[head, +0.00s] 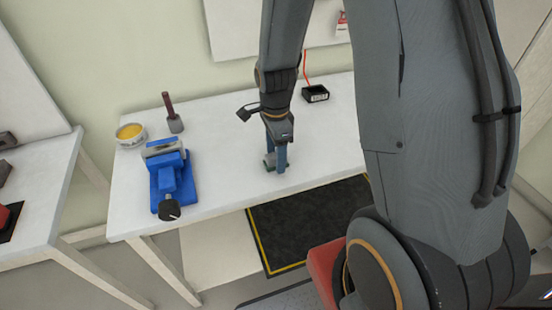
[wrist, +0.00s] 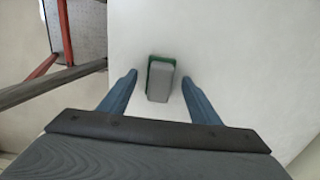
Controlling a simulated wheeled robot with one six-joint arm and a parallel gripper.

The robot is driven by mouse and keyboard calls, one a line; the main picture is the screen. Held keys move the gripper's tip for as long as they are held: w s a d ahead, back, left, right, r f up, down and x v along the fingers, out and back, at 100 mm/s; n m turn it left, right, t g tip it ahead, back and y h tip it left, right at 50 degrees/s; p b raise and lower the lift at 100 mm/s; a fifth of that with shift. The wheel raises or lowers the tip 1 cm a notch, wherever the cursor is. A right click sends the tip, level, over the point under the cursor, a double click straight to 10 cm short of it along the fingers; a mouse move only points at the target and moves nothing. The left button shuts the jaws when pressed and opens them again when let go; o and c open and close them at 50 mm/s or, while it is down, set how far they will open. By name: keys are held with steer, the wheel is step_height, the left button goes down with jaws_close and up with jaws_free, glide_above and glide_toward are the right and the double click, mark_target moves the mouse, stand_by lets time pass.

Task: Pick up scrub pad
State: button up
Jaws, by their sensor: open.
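The scrub pad (wrist: 161,82) is a small grey block with a green layer along its far and left sides. It lies on the white tabletop (wrist: 230,50). In the head view only a bit of the pad (head: 269,160) shows, greenish, beside my fingers. My gripper (head: 276,169) points down over the table. In the wrist view my gripper (wrist: 160,77) is open, with one blue finger to the left of the pad and one to the right. Gaps show on both sides. How far the fingertips are above the table is hard to tell.
A blue vise (head: 172,182) stands left on the white table (head: 225,185). Behind it are a yellow-topped tin (head: 131,133) and a dark-handled tool on a grey block (head: 172,115). A black box (head: 316,95) with a red lead sits at the back right. Bare tabletop surrounds the pad.

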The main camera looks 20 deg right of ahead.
steer(key=shift+f, duration=0.25)
steer(key=c, duration=1.1)
steer(key=shift+r, duration=0.1)
steer(key=shift+r+b, duration=1.05)
steer(key=shift+r, duration=3.9)
